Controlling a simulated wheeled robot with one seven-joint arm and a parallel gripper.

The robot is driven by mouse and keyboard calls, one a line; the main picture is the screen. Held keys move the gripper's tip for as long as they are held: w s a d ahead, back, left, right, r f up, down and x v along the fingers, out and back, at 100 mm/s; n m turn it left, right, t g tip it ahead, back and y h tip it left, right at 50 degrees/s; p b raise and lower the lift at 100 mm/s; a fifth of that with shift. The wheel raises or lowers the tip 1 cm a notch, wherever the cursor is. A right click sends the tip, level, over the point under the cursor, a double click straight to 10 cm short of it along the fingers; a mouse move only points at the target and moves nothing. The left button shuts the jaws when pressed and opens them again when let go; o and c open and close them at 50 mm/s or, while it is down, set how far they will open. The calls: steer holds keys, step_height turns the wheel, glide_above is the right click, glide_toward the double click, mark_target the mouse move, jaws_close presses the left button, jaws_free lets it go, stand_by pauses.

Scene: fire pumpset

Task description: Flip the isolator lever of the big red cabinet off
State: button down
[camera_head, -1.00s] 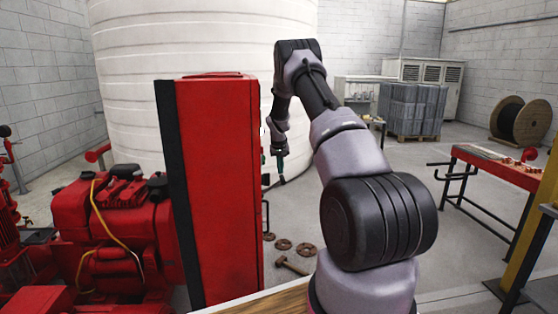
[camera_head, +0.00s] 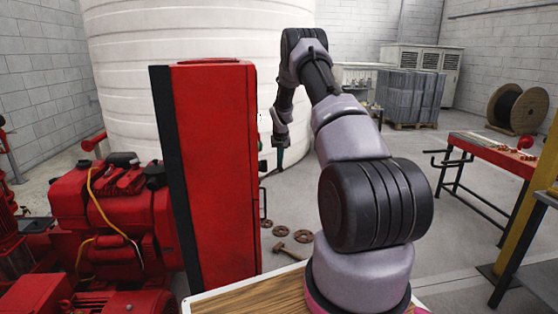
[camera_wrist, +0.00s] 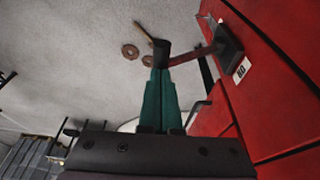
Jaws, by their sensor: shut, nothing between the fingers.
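The big red cabinet (camera_head: 215,170) stands upright at centre left in the head view. Its red front (camera_wrist: 285,100) fills the right side of the wrist view. In the head view my gripper (camera_head: 279,164) hangs just right of the cabinet, whose front face is hidden there.
Rusty rings (camera_head: 281,231) and a hammer (camera_head: 288,250) lie on the floor. A red engine (camera_head: 110,215) stands left of the cabinet and a red workbench (camera_head: 495,155) at right.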

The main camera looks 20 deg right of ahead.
steer(key=shift+d+f, duration=0.1)
steer(key=shift+f, duration=0.05)
steer(key=s+d+f+m+t+y, duration=0.1)
steer(key=d+f+t+y, duration=0.2)
steer(key=f+y, duration=0.7)
steer(key=shift+d+f+m, duration=0.2)
steer(key=shift+f+m, duration=0.2)
steer(key=shift+f, duration=2.75)
